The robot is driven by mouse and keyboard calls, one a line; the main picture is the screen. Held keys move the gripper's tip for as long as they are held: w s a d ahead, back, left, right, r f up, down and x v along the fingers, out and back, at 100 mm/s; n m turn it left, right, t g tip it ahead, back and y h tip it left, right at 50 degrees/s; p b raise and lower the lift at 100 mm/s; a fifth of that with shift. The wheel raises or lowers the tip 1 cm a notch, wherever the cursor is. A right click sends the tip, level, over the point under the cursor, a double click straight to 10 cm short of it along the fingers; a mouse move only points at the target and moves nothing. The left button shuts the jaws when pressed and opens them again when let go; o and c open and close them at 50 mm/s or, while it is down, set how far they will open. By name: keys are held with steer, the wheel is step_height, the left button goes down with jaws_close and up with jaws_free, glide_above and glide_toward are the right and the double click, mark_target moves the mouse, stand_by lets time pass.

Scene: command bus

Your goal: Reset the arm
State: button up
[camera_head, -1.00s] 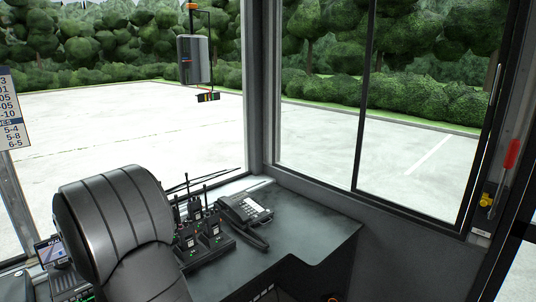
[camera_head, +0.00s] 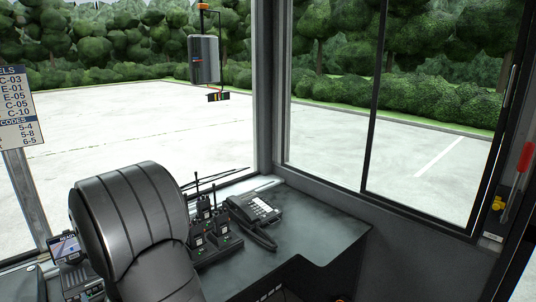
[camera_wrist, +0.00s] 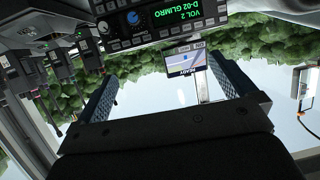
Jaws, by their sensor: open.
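My gripper (camera_wrist: 161,68) shows only in the wrist view, where the picture is upside down. Its two dark ridged fingers stand wide apart, with nothing between them but the view beyond. Its black body fills the bottom of that view. A radio panel with green text (camera_wrist: 178,18) and a small map screen (camera_wrist: 186,60) show beyond the fingers, apart from them.
Handheld radios in chargers (camera_head: 210,232) and a desk phone (camera_head: 256,210) sit on the dark counter (camera_head: 310,228). A code sign (camera_head: 14,105) hangs at left. Windows enclose the cab.

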steer(key=v, duration=0.6)
steer(key=shift+s+d, duration=0.15)
steer(key=shift+d, duration=0.1)
steer(key=s+f, duration=0.5)
steer(key=f, duration=0.3)
steer(key=shift+m+h, duration=0.4)
steer(key=shift+h, duration=0.1)
steer(key=x, duration=0.9)
steer(key=shift+w+d, duration=0.3)
steer(key=shift+w, duration=0.15)
steer(key=v, duration=1)
steer(key=shift+s, duration=0.15)
steer(key=shift+f, duration=0.1)
steer(key=shift+c, duration=0.2)
